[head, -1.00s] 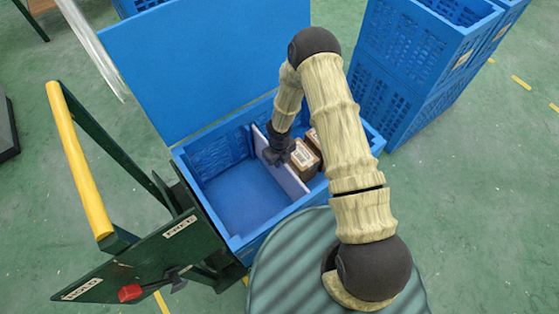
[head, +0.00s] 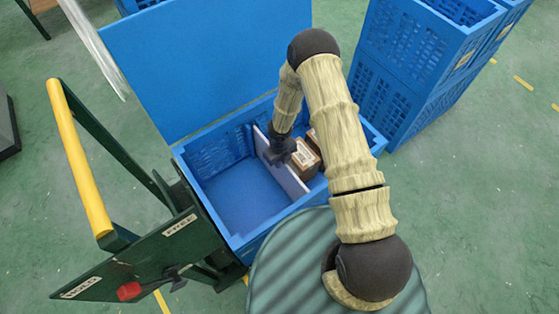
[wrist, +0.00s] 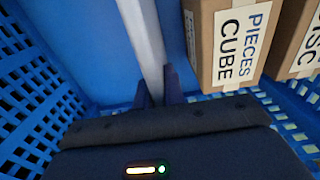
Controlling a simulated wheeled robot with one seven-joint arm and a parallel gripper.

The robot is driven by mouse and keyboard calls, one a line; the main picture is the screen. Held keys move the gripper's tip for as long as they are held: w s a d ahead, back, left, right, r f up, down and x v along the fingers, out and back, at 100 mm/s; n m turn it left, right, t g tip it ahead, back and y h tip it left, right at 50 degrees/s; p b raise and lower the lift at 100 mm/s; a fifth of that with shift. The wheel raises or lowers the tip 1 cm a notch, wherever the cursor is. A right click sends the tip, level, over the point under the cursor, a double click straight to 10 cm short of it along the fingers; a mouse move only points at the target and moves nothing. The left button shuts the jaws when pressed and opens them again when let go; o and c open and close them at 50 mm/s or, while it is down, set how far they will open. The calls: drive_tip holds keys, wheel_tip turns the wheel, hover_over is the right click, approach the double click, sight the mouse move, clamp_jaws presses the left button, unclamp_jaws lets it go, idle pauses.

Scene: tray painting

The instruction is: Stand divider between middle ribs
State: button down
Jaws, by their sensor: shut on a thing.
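The divider (head: 282,170) is a thin pale panel standing upright across the inside of the blue crate (head: 241,241). In the wrist view the divider (wrist: 142,38) shows edge-on, running up from between my fingers. My gripper (head: 276,157) is shut on the divider's top edge; it also shows at the bottom of the wrist view (wrist: 158,88). Brown boxes stand close to the right of the divider. The ribs and the divider's lower edge are hidden, so I cannot tell whether it sits between ribs.
A carton labelled "PIECES CUBE" (wrist: 228,45) stands beside another carton (wrist: 298,50) in the crate's right part. The left part is empty. A raised blue lid (head: 200,65), stacked crates (head: 415,70) and a yellow-handled cart (head: 80,160) surround it.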

idle(0.3)
drive_tip(key=c, duration=1.4)
unclamp_jaws()
drive_tip(key=shift+f, duration=0.1)
wheel_tip(320, 180, up, 17)
drive_tip(key=p, duration=0.7)
drive_tip(key=shift+r, duration=0.2)
wheel_tip(320, 180, up, 16)
drive_tip(key=p, duration=1.7)
drive_tip(key=shift+p, duration=0.3)
